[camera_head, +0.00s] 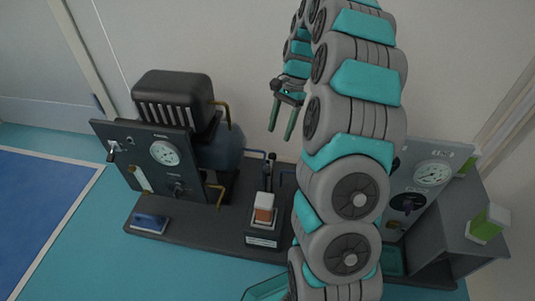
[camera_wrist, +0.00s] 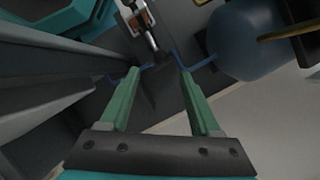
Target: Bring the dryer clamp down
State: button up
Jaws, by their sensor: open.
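The dryer appears to be the small dark holder (camera_head: 262,230) with a white label, at the middle of the dark base. A white and orange block (camera_head: 264,208) sits upright in it, and shows at the top of the wrist view (camera_wrist: 134,18). A slim dark upright piece with a pale part (camera_head: 268,172), probably the clamp, stands just behind the block; its exact pose is hard to tell. My gripper (camera_head: 280,134) is open and empty, its green fingers pointing down, above and behind the holder. In the wrist view the fingertips (camera_wrist: 158,72) are apart, short of the clamp.
A blue tank (camera_head: 222,147) and black-topped compressor (camera_head: 173,98) with a gauge panel (camera_head: 150,160) stand left. A grey gauge cabinet (camera_head: 428,185) stands right, partly behind my arm. Thin blue pipes (camera_wrist: 200,62) run near the fingertips. A wall is behind.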

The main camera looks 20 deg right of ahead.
jog(key=b+x, duration=0.1)
jog(key=x, duration=0.7)
jog(key=shift+d+f, duration=0.15)
jog(key=shift+w, duration=0.1)
grip_shut()
dwell(1.2)
